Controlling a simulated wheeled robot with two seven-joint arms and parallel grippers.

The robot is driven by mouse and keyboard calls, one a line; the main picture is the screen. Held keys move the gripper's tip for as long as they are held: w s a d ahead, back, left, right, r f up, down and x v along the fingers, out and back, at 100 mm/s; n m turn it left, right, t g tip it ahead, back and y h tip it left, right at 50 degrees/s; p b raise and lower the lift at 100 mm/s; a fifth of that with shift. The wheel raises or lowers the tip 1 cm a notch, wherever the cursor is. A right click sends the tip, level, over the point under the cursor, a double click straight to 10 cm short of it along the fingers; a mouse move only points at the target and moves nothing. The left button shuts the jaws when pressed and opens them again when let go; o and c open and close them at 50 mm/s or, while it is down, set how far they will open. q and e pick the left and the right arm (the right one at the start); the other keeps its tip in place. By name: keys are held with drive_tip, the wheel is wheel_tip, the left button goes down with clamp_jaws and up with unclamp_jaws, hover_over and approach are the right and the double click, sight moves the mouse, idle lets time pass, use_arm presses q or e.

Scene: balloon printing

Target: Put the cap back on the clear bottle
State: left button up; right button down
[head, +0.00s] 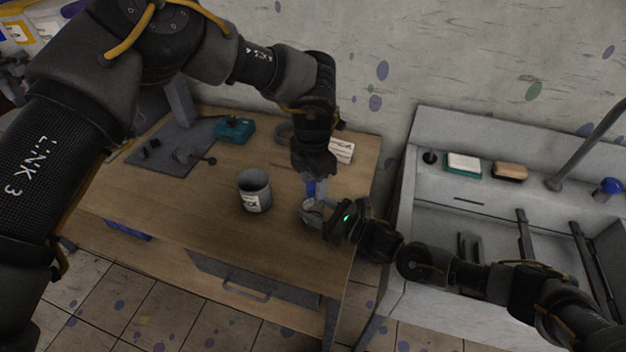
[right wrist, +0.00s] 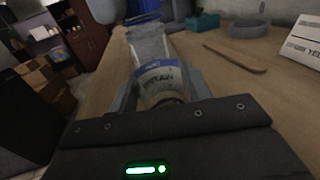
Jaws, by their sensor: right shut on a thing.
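The clear bottle (right wrist: 160,82) has a pale label with a blue band. My right gripper (head: 314,212) is shut on its lower part above the table's right side, and the bottle's clear upper part shows beyond the label in the right wrist view. A blue cap (head: 312,188) is at the bottle's top end; it also shows at the top of the right wrist view (right wrist: 141,12). My left gripper (head: 313,180) reaches down from above, its fingers on either side of the cap. Whether they press on it, and whether the cap touches the bottle neck, I cannot tell.
A grey labelled cup (head: 255,190) stands left of the grippers on the wooden table (head: 200,205). Behind are a teal object (head: 234,130), a round grey dish (head: 284,133) and a white box (head: 341,151). A sink unit (head: 440,195) stands right, past a gap.

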use_arm(q)
drive_tip(key=shift+o, duration=0.3)
drive_tip(key=shift+r, duration=0.1)
wheel_tip(320, 180, up, 12)
idle(0.4)
use_arm(e)
drive_tip(key=c, duration=0.6)
unclamp_jaws()
drive_tip(key=b+v, duration=0.3)
drive_tip(key=v, duration=0.7)
drive_tip(key=shift+f, duration=0.2)
use_arm(q)
drive_tip(key=shift+f, duration=1.65)
use_arm(e)
drive_tip(key=shift+s+d+r, duration=0.15)
drive_tip(key=shift+s+d, duration=0.1)
drive_tip(key=shift+d, duration=0.1)
use_arm(q)
drive_tip(key=shift+s+f, duration=0.1)
